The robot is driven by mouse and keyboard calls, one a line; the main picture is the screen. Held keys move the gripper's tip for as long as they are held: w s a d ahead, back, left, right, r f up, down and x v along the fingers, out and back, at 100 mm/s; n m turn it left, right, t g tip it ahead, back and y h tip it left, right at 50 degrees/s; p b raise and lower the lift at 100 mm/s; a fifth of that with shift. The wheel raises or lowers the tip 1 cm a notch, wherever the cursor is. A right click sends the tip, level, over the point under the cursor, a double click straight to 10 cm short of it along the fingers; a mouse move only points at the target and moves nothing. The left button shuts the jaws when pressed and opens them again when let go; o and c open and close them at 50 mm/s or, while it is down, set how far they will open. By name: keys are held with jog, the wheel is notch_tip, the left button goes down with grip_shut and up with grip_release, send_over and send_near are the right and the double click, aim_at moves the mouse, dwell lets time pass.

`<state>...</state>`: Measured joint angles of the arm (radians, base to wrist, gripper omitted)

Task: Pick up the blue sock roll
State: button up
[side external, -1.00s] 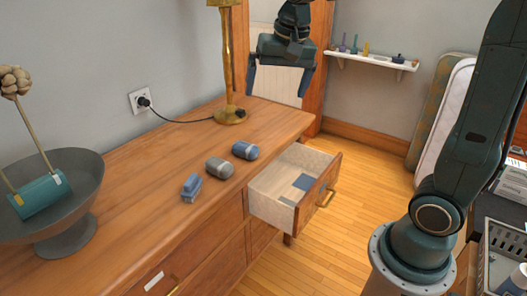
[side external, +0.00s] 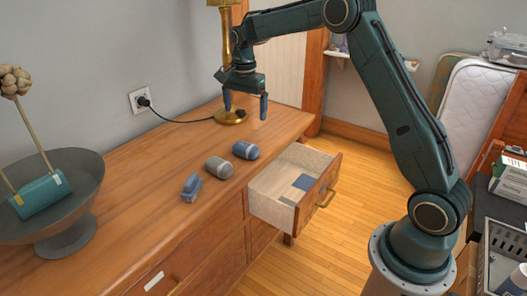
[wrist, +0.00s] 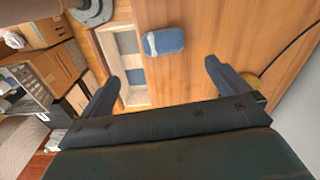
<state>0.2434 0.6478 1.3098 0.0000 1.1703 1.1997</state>
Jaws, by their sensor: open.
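The blue sock roll (side external: 245,150), with a pale grey band at one end, lies on the wooden dresser top near the open drawer. In the wrist view the blue sock roll (wrist: 168,41) lies beyond the fingertips, between their lines. My gripper (side external: 246,104) is open and empty, pointing down above the dresser, higher than the roll and apart from it. In the wrist view my gripper (wrist: 161,74) shows both fingers spread wide.
A grey roll (side external: 219,167) and a small blue-grey object (side external: 191,187) lie beside the blue roll. The brass lamp (side external: 230,115) stands close behind my gripper. The open drawer (side external: 272,207) holds a blue item. A grey bowl (side external: 85,185) stands at left.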

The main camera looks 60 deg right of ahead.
aim_at(245, 145)
jog(key=shift+w+d+f, duration=0.35)
jog(key=shift+f, duration=0.3)
jog(key=shift+f, duration=0.1)
jog(key=shift+f, duration=4.2)
jog(key=shift+a+f, duration=0.15)
jog(key=shift+f, duration=2.45)
jog(key=shift+w, duration=0.1)
jog(key=c, duration=0.9)
